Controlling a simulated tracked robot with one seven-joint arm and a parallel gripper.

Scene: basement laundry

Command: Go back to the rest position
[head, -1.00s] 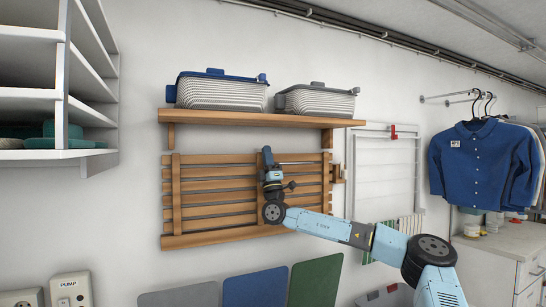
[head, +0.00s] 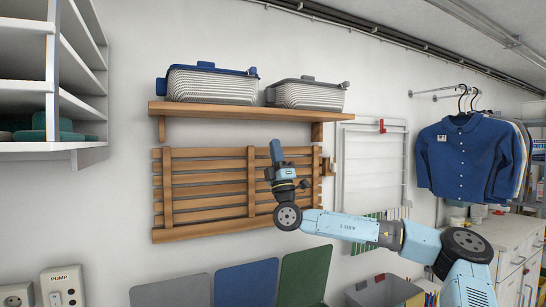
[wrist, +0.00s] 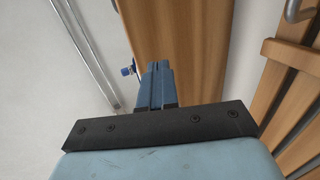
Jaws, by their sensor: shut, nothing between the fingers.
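My gripper (head: 276,150) is in front of the wooden slatted rack on the wall, with its fingers pointing up toward the shelf. In the wrist view my gripper (wrist: 157,75) shows its two blue fingers together, with nothing between them. A wooden board fills the middle of that view beyond the fingertips; I cannot tell how far off it is. My light-blue arm reaches in from the lower right of the head view.
The wooden slatted rack (head: 200,208) hangs under a wooden shelf (head: 225,112) bearing a blue-rimmed basket (head: 208,84) and a grey-rimmed basket (head: 310,94). A white drying frame (head: 362,175) and a blue shirt (head: 465,160) hang to the right. White shelving (head: 78,70) stands left.

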